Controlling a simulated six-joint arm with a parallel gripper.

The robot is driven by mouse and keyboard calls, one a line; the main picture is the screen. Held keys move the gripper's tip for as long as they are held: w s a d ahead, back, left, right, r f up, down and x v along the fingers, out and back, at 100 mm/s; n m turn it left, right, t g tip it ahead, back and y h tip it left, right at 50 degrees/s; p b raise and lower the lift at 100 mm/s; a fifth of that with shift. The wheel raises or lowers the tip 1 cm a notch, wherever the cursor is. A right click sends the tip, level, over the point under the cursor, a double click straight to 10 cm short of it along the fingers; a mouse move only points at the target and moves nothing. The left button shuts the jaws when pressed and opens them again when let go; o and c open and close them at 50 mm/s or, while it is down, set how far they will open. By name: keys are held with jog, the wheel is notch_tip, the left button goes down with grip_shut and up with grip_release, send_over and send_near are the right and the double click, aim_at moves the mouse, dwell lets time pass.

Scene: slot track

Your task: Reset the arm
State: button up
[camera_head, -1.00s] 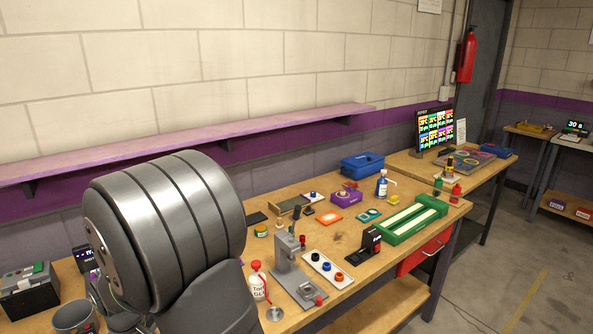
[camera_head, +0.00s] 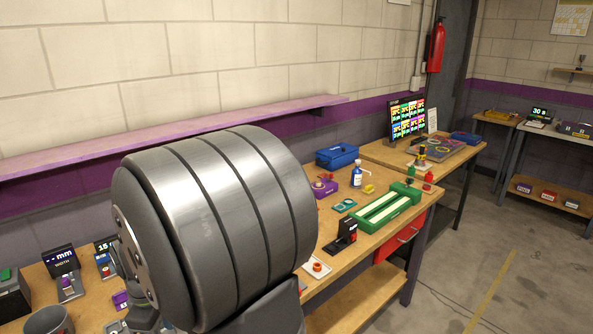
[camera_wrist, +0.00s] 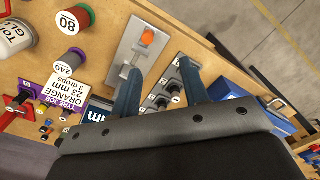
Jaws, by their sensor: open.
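My gripper (camera_wrist: 158,66) shows in the wrist view with its two blue fingers spread and nothing between them but the bench and a metal stand below. The metal stand (camera_wrist: 128,52) has an orange knob (camera_wrist: 147,38) and lies beyond the fingertips. In the head view my large grey arm link fills the middle front and hides part of the bench; the gripper cannot be made out there. The green slot track (camera_head: 413,202) with two pale strips lies on the bench to the right of my arm.
An orange-worded card (camera_wrist: 92,88) and a cylinder marked 80 (camera_wrist: 76,20) lie left of the fingers. A blue box (camera_head: 337,157), a blue bottle (camera_head: 357,176) and a black device (camera_head: 341,237) stand on the bench. Open floor is at right.

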jog(key=w+d+r+m, duration=0.1)
jog(key=w+d+m, duration=0.4)
jog(key=w, duration=0.7)
jog(key=shift+n, duration=0.3)
jog(key=s+a+f, duration=0.1)
jog(key=a+f, duration=0.1)
jog(key=a, duration=0.1)
jog(key=s+a+f, duration=0.1)
jog(key=a+f, duration=0.1)
jog(key=a, duration=0.1)
jog(key=s+a+f, duration=0.1)
jog(key=a+f, duration=0.1)
jog(key=a, duration=0.2)
jog(key=shift+s+a+f, duration=0.1)
jog(key=shift+f, duration=0.1)
jog(key=shift+a+f, duration=0.25)
jog(key=shift+f, duration=1.3)
